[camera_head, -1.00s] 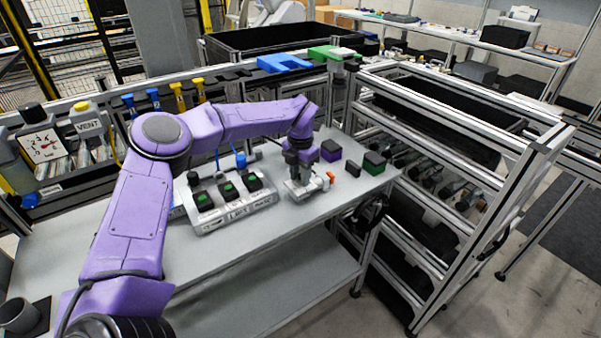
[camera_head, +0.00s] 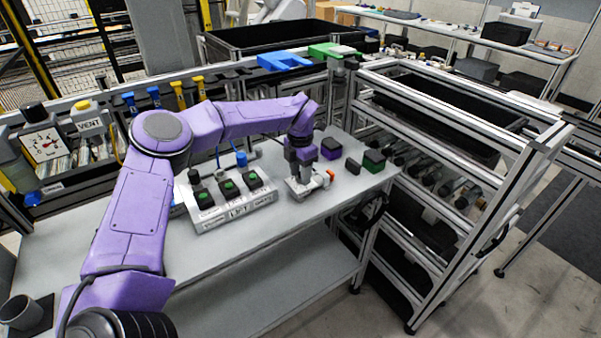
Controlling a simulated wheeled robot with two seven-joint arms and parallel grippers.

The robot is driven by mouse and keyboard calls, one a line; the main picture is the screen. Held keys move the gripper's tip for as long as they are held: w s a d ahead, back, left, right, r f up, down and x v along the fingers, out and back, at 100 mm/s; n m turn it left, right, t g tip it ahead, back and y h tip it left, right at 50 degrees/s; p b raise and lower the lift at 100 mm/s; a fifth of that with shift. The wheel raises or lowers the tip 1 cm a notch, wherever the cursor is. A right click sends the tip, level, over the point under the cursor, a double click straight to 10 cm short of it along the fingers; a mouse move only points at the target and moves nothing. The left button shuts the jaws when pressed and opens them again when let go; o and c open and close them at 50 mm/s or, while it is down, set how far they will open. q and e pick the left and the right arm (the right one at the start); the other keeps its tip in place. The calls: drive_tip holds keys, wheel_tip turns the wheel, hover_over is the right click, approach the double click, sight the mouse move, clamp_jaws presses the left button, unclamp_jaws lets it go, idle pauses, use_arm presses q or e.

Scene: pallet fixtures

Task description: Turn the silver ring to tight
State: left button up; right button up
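My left arm reaches in from the left, over the grey bench. My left gripper (camera_head: 301,172) points down at a small silver fixture (camera_head: 309,187) with an orange piece (camera_head: 331,174) at its right side. The gripper is low over this fixture, at or touching its top. The silver ring cannot be picked out clearly; it may be hidden by the fingers. The fingers are too small and covered to tell whether they are open or shut. My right gripper is not in view.
Left of the gripper is a light block with three black-and-green knobs (camera_head: 228,187). To the right are a purple-topped block (camera_head: 331,148), a small black block (camera_head: 353,166) and a green-topped block (camera_head: 374,161). A metal rack (camera_head: 445,190) stands beyond the bench's right end. The front bench top is clear.

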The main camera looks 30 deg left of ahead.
use_arm(q)
drive_tip(key=shift+o, duration=0.6)
drive_tip(key=shift+r, duration=0.45)
wheel_tip(320, 180, up, 10)
drive_tip(key=b, duration=0.2)
drive_tip(key=shift+f, duration=0.15)
